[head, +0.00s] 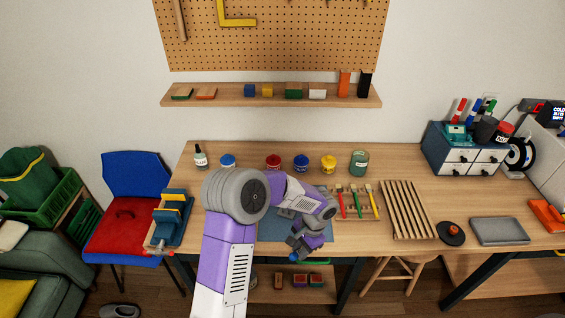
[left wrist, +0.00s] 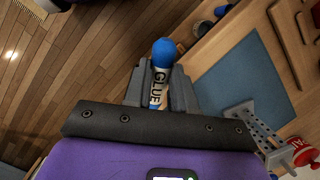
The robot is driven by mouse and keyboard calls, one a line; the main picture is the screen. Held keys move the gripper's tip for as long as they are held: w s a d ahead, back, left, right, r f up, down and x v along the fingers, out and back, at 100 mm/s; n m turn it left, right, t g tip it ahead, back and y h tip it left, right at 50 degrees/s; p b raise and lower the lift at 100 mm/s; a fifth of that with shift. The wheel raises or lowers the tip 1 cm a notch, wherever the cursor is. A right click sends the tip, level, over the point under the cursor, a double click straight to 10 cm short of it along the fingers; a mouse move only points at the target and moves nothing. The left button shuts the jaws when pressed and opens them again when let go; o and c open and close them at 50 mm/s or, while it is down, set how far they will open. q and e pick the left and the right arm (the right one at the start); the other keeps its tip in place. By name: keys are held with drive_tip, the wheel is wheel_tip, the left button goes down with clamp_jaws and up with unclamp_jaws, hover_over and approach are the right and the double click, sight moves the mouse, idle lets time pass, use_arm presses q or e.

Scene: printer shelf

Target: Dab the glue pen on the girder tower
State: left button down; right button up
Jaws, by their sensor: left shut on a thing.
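My left gripper (head: 298,247) is shut on the glue pen, near the front edge of the table. In the left wrist view the gripper (left wrist: 158,88) has one finger on each side of the glue pen (left wrist: 157,90). The pen has a white body lettered GLUE and a blue end (left wrist: 164,52) pointing away from the gripper; wooden floor shows behind it. A grey perforated girder piece (left wrist: 246,118), seemingly the girder tower, stands by the blue mat (left wrist: 240,75), apart from the pen. In the head view I cannot make the tower out; my arm covers that area. My right gripper is not in view.
Paint pots, such as the yellow one (head: 328,163), and a glue bottle (head: 200,156) line the back of the table. Brushes (head: 359,203) and a slatted rack (head: 407,210) lie right of my gripper. A blue and yellow vise (head: 172,218) is at the left edge.

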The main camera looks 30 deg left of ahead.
use_arm(q)
drive_tip(key=w+a+m+y, duration=0.1)
drive_tip(key=w+a+r+m+y+p, duration=0.1)
drive_tip(key=a+m, duration=0.1)
drive_tip(key=w+a+r+m+y, duration=0.1)
drive_tip(key=shift+a+m+g, duration=0.15)
drive_tip(key=shift+m+g, duration=0.15)
drive_tip(key=w+a+r+m+t+y+p, duration=0.2)
drive_tip(key=w+a+r+m+t+y, duration=0.3)
drive_tip(key=r, duration=0.3)
drive_tip(key=w+a+r+m+t+y+p, duration=0.2)
drive_tip(key=w+a+r+m+t, duration=0.25)
drive_tip(key=r+m, duration=0.3)
drive_tip(key=shift+n+g, duration=0.35)
drive_tip(key=shift+n, duration=0.1)
drive_tip(key=shift+w+d+f+b, duration=0.1)
drive_tip(key=shift+w+f+b, duration=0.05)
drive_tip(key=shift+f+b, duration=1.1)
drive_tip(key=shift+w+f+b, duration=0.15)
drive_tip(key=shift+f+b, duration=0.8)
drive_tip(key=shift+f, duration=0.6)
drive_tip(key=shift+f, duration=0.3)
drive_tip(key=shift+r, duration=0.1)
wheel_tip(320, 180, up, 7)
drive_tip(key=p, duration=0.5)
drive_tip(key=shift+d, duration=0.1)
